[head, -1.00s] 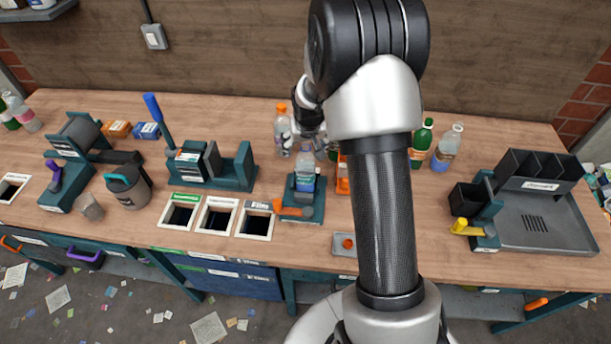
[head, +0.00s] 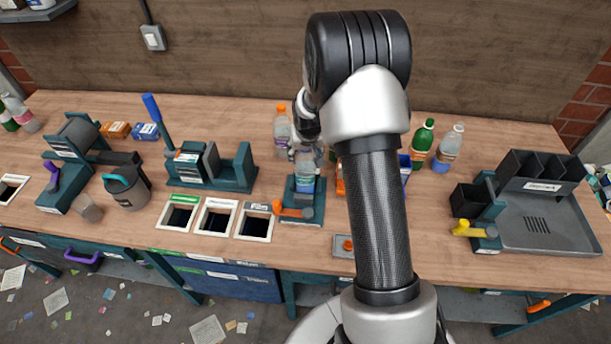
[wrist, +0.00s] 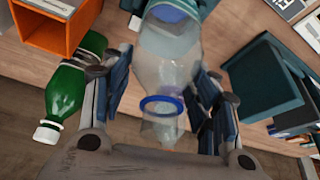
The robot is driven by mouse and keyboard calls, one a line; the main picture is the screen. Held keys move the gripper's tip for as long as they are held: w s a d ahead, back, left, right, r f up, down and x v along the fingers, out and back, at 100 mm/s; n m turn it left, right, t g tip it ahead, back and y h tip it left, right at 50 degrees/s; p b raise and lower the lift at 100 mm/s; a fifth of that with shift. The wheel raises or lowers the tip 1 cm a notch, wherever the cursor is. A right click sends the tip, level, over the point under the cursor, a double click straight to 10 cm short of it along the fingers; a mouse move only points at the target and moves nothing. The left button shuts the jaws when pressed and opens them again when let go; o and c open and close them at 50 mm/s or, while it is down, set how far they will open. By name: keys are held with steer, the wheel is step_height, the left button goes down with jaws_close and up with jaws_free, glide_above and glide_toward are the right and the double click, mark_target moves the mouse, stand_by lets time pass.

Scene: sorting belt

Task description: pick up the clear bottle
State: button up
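The clear bottle (head: 304,172) stands upright in a teal holder (head: 290,212) near the middle of the bench. In the wrist view the clear bottle (wrist: 168,55) points its neck, with a blue ring, toward my gripper. My gripper (wrist: 163,100) is open, with one finger on each side of the bottle. No firm contact shows. In the head view my gripper is partly hidden by my own arm and sits around the bottle's upper part.
A bottle with an orange cap (head: 282,130) stands close behind to the left. A green bottle (wrist: 68,92) and an orange box (wrist: 55,25) lie to the left in the wrist view. An orange-handled lever (head: 290,208) is at the holder's front. Bin openings (head: 217,216) lie left.

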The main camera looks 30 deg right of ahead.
steer(key=c, duration=0.8)
steer(key=shift+c, duration=0.2)
steer(key=shift+r, duration=0.15)
